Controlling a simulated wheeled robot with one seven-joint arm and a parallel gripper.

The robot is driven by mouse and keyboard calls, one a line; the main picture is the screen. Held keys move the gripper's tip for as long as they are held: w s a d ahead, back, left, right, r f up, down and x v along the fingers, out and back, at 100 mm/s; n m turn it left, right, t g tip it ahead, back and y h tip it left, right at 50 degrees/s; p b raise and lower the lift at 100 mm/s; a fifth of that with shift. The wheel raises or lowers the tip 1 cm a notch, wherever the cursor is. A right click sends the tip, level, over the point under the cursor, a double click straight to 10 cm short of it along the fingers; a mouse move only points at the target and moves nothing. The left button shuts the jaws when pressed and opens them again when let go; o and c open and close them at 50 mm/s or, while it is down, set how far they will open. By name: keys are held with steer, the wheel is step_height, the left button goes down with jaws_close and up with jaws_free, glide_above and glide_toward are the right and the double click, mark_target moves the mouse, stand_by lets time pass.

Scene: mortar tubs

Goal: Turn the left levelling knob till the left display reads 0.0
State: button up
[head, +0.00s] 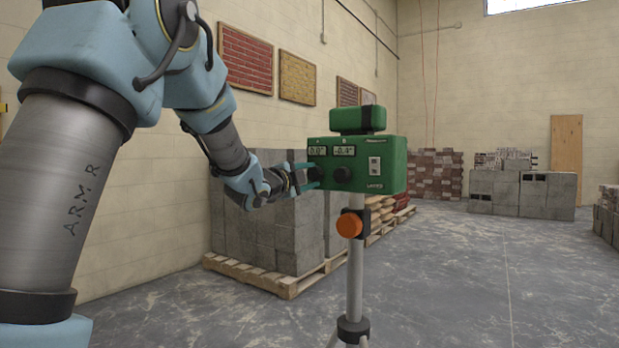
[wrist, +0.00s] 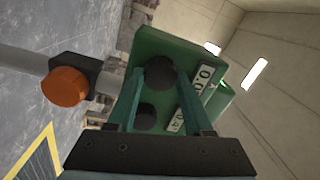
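The green laser level (head: 385,150) stands on a tripod, with two displays on its front. The left display (head: 317,151) reads 0.0 as far as I can make out; in the wrist view this display (wrist: 204,77) also looks like 0.0. The right display (head: 344,151) reads about -0.4. My gripper (head: 311,174) reaches in from the left at the left levelling knob. In the wrist view the dark left knob (wrist: 158,68) sits between my two teal fingertips, which appear to touch its sides. The right knob (head: 342,174) is free; it shows lower in the wrist view (wrist: 146,116).
An orange tripod knob (head: 349,225) sits below the level on the tripod (head: 355,280). Grey blocks on a pallet (head: 280,281) stand behind my gripper, near the wall. The concrete floor (head: 460,280) to the right is clear.

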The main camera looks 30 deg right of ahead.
steer(key=o, duration=0.4)
steer(key=v, duration=1.1)
steer(key=shift+b, duration=0.3)
steer(key=shift+w, duration=0.1)
